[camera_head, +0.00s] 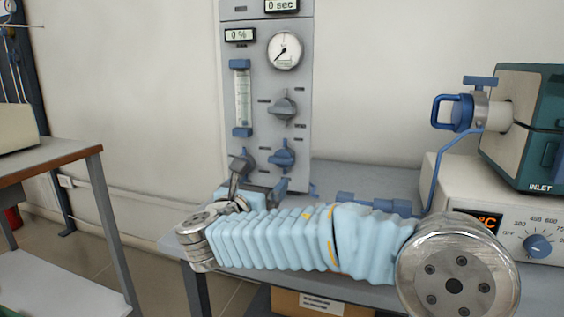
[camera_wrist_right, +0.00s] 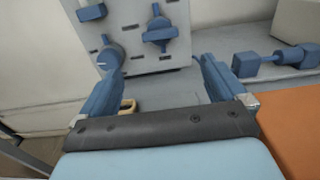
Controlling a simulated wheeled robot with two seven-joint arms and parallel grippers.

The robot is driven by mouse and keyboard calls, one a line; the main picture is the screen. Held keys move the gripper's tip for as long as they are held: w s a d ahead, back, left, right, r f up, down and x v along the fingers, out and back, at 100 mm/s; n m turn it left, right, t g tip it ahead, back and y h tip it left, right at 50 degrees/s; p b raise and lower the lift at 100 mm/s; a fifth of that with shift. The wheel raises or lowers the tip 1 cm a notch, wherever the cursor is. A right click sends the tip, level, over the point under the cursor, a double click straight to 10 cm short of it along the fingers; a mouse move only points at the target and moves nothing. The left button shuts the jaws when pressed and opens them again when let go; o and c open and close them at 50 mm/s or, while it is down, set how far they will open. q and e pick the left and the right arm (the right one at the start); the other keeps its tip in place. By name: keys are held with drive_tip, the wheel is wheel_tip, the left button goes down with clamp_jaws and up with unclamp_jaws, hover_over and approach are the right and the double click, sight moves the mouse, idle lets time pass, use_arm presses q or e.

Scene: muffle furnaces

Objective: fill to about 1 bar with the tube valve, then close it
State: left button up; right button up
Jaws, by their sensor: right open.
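The grey gas panel (camera_head: 262,95) stands upright at the back, with a round pressure gauge (camera_head: 284,51) whose needle points to the lower left. Its lower row has a left knob (camera_head: 240,163) and a blue right knob (camera_head: 283,157); the left knob (camera_wrist_right: 108,58) and right knob (camera_wrist_right: 160,36) also show in the right wrist view. No readable label tells which is the tube valve. My right gripper (camera_head: 257,183) is open and empty below these knobs. In the wrist view my right gripper (camera_wrist_right: 163,82) has its left fingertip near the left knob; contact is unclear. My left gripper is out of view.
A blue-handled tube fitting (camera_head: 458,112) joins the teal furnace (camera_head: 525,140) on a white controller (camera_head: 500,215) at right. The grey bench (camera_head: 365,182) carries a blue tube fitting (camera_head: 375,203). A wood-edged table (camera_head: 60,153) stands at left.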

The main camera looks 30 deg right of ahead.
sight(280, 163)
drive_tip(key=p+x, duration=0.1)
drive_tip(key=x, duration=1.2)
drive_tip(key=shift+a, duration=0.1)
